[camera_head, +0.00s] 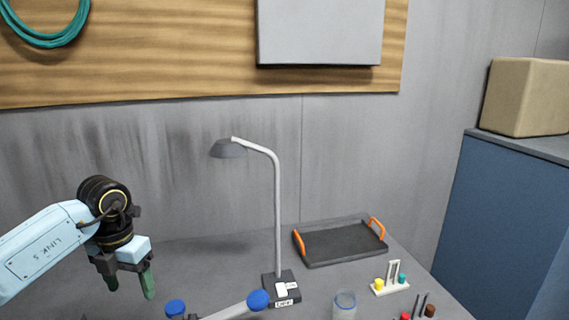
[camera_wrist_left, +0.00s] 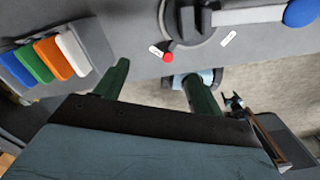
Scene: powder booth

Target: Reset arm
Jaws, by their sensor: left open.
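My left gripper (camera_head: 128,282) hangs at the lower left of the head view, with its green fingers pointing down, apart and empty. In the left wrist view its two fingers (camera_wrist_left: 157,90) are spread, with nothing held between them. The light blue left arm comes in from the left edge. My right gripper does not show in either view.
A desk lamp (camera_head: 277,200) stands mid-table. A dark tray (camera_head: 340,243) with orange handles lies behind a glass jar (camera_head: 344,303) and a small white stand (camera_head: 389,287). A blue-ended bar (camera_head: 235,309) is in front. Coloured panels (camera_wrist_left: 45,59) show in the wrist view.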

